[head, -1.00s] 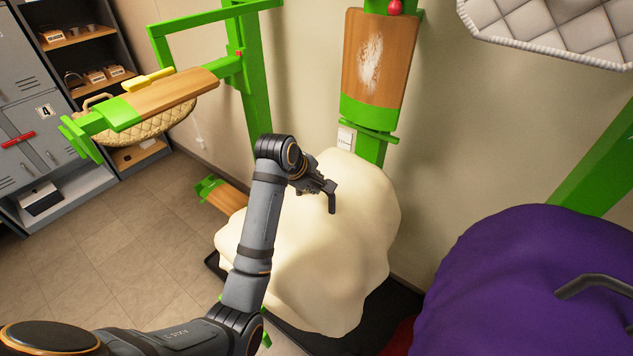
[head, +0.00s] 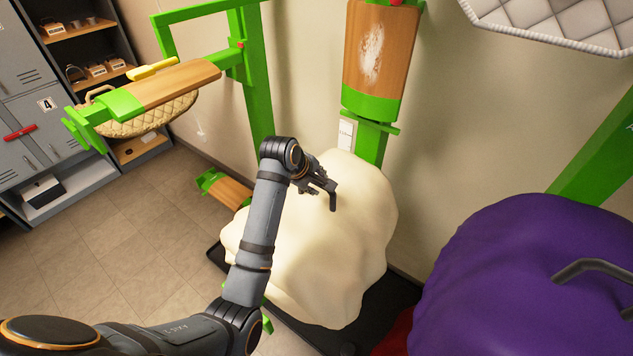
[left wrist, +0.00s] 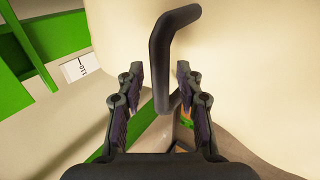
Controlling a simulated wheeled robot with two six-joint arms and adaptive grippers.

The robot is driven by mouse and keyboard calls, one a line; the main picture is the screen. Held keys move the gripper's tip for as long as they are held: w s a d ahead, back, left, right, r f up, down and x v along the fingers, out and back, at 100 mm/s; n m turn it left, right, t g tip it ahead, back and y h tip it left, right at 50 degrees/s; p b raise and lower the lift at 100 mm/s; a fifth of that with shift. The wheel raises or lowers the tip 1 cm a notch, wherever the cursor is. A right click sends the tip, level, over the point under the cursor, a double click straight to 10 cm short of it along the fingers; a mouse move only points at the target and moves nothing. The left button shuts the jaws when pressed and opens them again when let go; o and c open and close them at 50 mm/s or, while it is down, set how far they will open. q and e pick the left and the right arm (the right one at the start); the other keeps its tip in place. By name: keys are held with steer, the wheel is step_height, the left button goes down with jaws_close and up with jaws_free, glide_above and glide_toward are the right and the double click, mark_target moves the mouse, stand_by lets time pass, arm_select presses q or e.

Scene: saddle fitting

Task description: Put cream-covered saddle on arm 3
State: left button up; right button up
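The cream-covered saddle (head: 320,265) is a large draped bundle low in the middle of the head view. A black bent handle (left wrist: 165,60) rises from it and shows between the fingers in the left wrist view. My left gripper (head: 322,188) is at the top of the bundle, by this handle. Its fingers (left wrist: 160,90) are open on either side of the handle, with gaps visible. Green and wood arms stand at the upper left (head: 175,85), top centre (head: 368,60) and beside the bundle (head: 230,190). I cannot tell which is arm 3. My right gripper is out of view.
A purple-covered bundle (head: 530,280) with a black handle (head: 590,268) stands close on the right. A quilted white pad (head: 560,25) hangs at the upper right. Lockers and shelves (head: 45,130) are at the left. The tiled floor (head: 140,230) is clear at the left.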

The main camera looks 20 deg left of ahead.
arm_select(q)
steer(key=shift+f, duration=0.3)
steer(key=v, duration=1.2)
steer(key=shift+r, duration=0.15)
